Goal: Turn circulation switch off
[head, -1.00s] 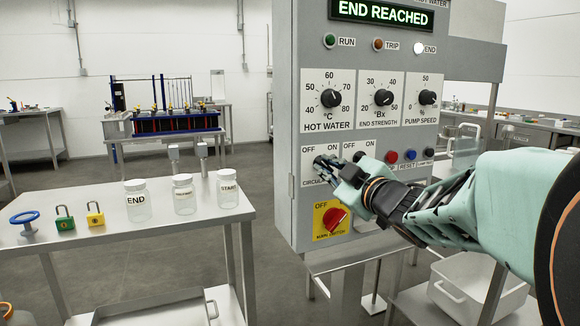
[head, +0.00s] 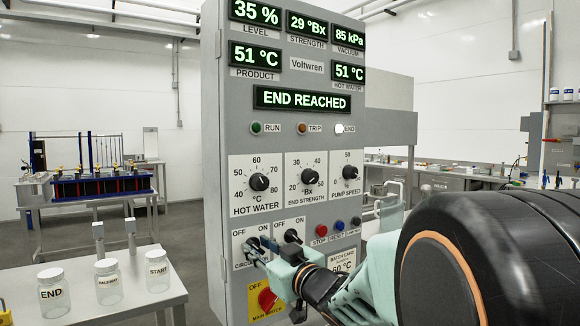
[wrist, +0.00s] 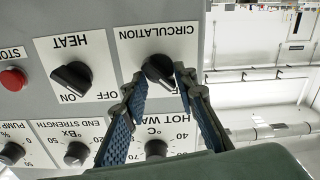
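The circulation switch (wrist: 157,69) is a black knob on a white plate, seen upside down in the wrist view. My gripper (wrist: 160,75) has its two blue-padded fingers on either side of this knob, with their tips apart. I cannot tell whether the pads touch it. In the head view my gripper (head: 262,250) is at the circulation plate (head: 238,238) and hides most of the knob.
The red main switch (head: 267,298) is just below my gripper. The temperature and strength dials (head: 259,182) are above, and the red stop button (head: 321,230) is to the right. The display (head: 302,99) reads END REACHED. Jars (head: 107,281) stand on a table at left.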

